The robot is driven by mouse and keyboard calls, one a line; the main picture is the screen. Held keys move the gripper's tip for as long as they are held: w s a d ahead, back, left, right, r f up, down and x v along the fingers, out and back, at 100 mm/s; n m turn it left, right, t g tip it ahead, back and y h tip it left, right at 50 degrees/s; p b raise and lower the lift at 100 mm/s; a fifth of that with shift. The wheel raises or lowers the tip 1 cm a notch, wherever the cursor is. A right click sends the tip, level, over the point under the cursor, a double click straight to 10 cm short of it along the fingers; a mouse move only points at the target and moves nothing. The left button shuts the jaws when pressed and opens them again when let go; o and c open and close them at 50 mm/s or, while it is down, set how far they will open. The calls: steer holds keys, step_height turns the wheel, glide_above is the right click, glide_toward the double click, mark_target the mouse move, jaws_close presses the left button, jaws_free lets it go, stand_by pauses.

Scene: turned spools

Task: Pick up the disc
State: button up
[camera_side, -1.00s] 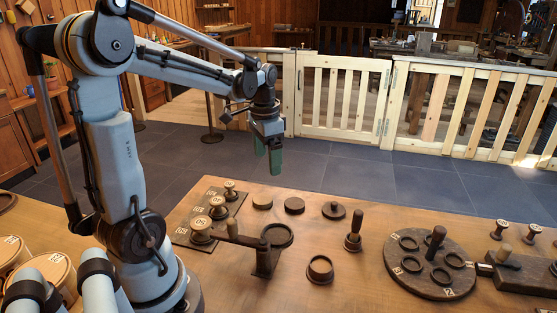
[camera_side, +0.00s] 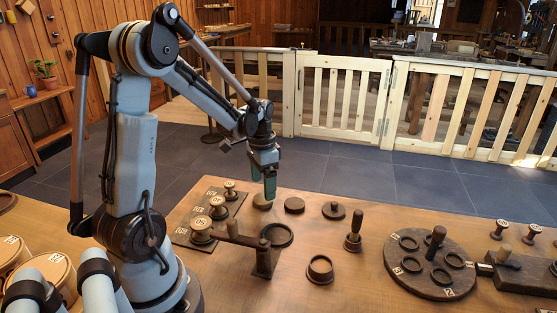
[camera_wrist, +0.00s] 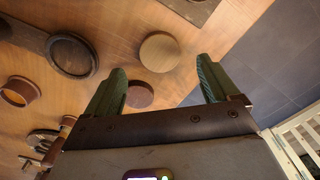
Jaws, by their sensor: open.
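A round wooden disc (camera_side: 260,202) lies flat on the table near its back edge, partly behind my fingertips in the side view. In the wrist view this disc (camera_wrist: 160,52) looks pale and lies ahead between the fingertips. A second, darker disc (camera_side: 294,205) lies just right of it; in the wrist view it (camera_wrist: 139,94) shows nearer the left finger, partly hidden by my gripper. My gripper (camera_side: 270,190) points down with green fingers. It is open and empty, seemingly above the first disc; its fingers (camera_wrist: 162,70) stand wide apart in the wrist view. I see no contact.
A knobbed lid (camera_side: 333,211) lies right of the discs. A dark ring dish (camera_side: 278,235) and a post with a bar (camera_side: 265,261) stand in front. A board with several spools (camera_side: 184,238) is at the left. A round plate (camera_side: 403,283) is at the right.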

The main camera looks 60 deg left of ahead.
mark_target(263, 199)
steer(key=shift+s+f, duration=0.1)
steer(key=shift+f, duration=2)
steer(key=shift+c, duration=0.4)
steer(key=c, duration=1.1)
steer(key=shift+o, duration=0.2)
steer(key=shift+r, duration=0.1)
